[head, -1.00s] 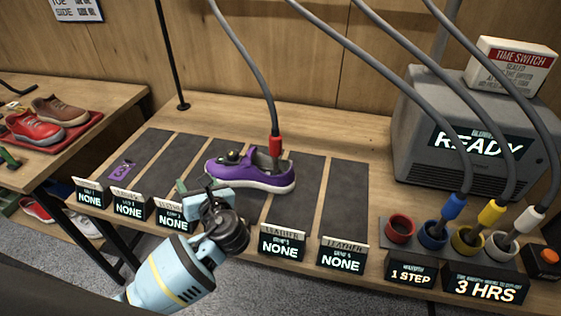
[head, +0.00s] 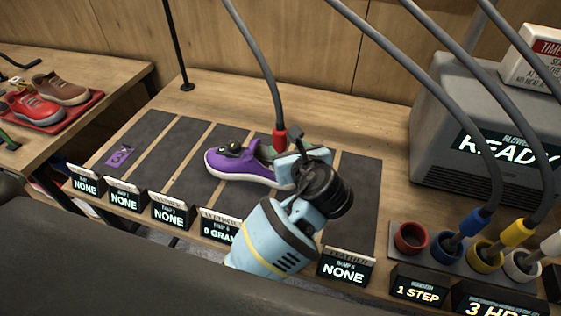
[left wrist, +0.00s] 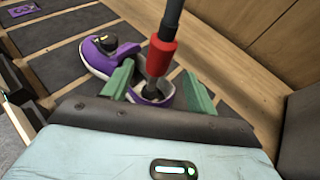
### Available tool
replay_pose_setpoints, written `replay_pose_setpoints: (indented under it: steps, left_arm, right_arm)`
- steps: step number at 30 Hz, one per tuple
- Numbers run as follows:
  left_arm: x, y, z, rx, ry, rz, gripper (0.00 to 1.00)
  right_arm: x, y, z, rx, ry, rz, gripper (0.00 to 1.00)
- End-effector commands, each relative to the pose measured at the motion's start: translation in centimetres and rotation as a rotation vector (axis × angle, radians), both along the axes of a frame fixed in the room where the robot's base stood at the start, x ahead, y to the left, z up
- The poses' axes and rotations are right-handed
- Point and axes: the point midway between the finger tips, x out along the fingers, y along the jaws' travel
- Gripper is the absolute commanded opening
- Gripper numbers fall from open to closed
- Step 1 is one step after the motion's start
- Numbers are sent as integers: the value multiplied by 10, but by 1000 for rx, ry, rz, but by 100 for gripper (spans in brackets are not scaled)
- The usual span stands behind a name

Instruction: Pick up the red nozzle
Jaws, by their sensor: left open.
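The red nozzle (head: 280,141) hangs on a grey hose with its tip down in the opening of the purple sneaker (head: 236,166). My left gripper (head: 287,165) is at the heel end of the sneaker, close to the nozzle; its fingers are mostly hidden in the head view. In the left wrist view its two green fingers (left wrist: 158,86) are open, with the red nozzle (left wrist: 161,58) and its grey lower tube between them. The sneaker (left wrist: 100,62) shows behind the fingers. My right gripper is not in view.
Blue (head: 474,221) and yellow (head: 517,232) nozzles stand in cups at the right; the red cup (head: 411,238) is empty. A grey blower box (head: 440,165) stands behind them. Small display signs (head: 347,268) line the front edge. Dark strips (head: 130,140) at the left are mostly bare.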

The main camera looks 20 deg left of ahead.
Motion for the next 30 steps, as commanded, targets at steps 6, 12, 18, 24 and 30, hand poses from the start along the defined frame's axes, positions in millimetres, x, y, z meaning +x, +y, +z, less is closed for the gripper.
replay_pose_setpoints:
  steps: [6,12,18,24,30]
  left_arm:
    - [8,6,-4,0,0,0,58]
    - [22,18,-14,3,1,3,58]
    - [41,31,-23,2,0,1,58]
    - [45,35,-26,0,0,1,58]
    - [45,34,-26,0,0,1,49]
  right_arm:
    - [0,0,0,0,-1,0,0]
    - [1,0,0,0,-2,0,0]
    - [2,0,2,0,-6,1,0]
    - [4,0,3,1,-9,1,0]
    - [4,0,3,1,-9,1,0]
